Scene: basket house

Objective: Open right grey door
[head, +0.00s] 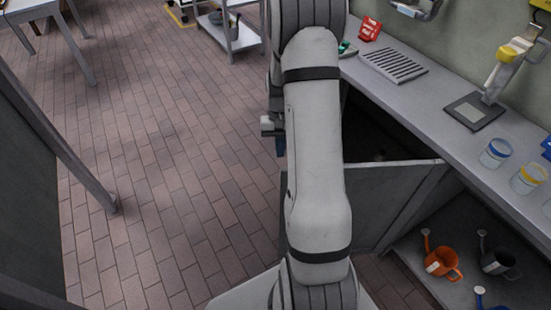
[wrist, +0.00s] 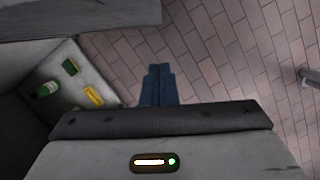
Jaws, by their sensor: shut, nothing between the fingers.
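A grey door panel (head: 385,195) stands out from under the counter, right of my arm in the head view. A dark cabinet opening (head: 375,130) shows behind its top edge. My arm hides part of the panel, and I cannot tell whether it is the right door. My gripper's blue fingers (wrist: 157,85) are shut and empty in the wrist view, above the brick floor. In the head view, my gripper (head: 280,145) is mostly hidden behind my arm. A grey panel (wrist: 80,18) crosses the wrist view's upper left, apart from the fingers.
In the wrist view, a pale shelf (wrist: 75,112) left of the fingers holds a green bottle (wrist: 45,89) and small green and yellow items. The counter (head: 430,125) runs along the right. An orange watering can (head: 440,262) stands below it.

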